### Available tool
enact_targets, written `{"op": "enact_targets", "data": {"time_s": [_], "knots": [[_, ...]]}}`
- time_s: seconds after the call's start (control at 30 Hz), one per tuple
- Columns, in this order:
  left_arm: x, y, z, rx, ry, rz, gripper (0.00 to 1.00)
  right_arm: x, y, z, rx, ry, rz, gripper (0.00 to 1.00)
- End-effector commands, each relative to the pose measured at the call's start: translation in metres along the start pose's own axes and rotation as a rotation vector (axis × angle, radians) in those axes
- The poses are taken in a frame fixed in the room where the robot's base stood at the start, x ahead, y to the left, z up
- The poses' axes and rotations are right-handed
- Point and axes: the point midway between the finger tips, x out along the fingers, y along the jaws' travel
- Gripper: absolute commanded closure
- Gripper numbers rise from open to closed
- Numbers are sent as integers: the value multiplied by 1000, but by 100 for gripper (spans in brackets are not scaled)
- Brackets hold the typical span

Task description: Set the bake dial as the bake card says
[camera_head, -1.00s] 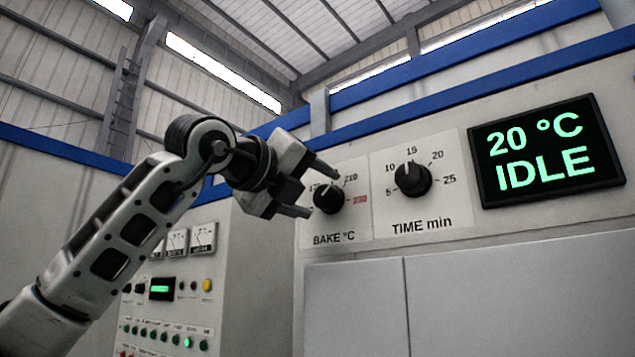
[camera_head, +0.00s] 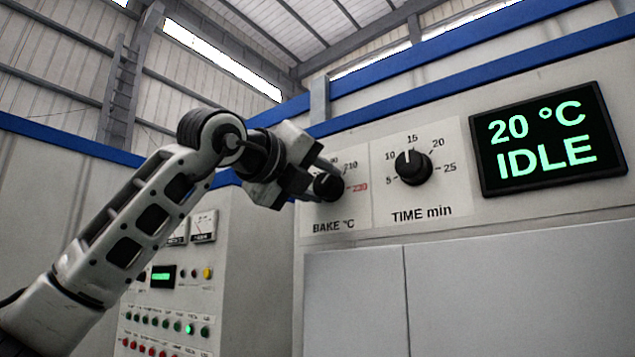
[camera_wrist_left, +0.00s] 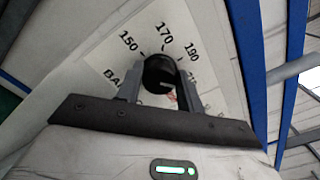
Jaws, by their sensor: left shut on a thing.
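The bake dial (camera_head: 328,186) is a round black knob on a white plate marked "BAKE °C" on the oven front. My left gripper (camera_head: 318,180) is shut on the bake dial. Where the dial's pointer stands is not clear. The bake card is not in view. My right gripper is not in view.
The time dial (camera_head: 412,167), marked 5 to 25, is close to the right, its pointer near 15. A display (camera_head: 546,138) reads "20 °C IDLE". A control cabinet (camera_head: 180,300) with gauges, buttons and lamps stands left, below my arm.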

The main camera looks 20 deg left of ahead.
Motion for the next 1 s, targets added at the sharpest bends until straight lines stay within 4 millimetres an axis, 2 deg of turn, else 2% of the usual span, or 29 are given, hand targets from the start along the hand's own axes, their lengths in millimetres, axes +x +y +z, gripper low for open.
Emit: {"op": "enact_targets", "data": {"time_s": [0.27, 0.5, 1.0], "knots": [[0, 2, -3, -157, 2, 1, 86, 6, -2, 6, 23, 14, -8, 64], [0, 3, -3, -371, 2, 1, 86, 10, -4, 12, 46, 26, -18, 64], [0, 4, -3, -740, 2, 3, 86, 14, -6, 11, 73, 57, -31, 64]]}}
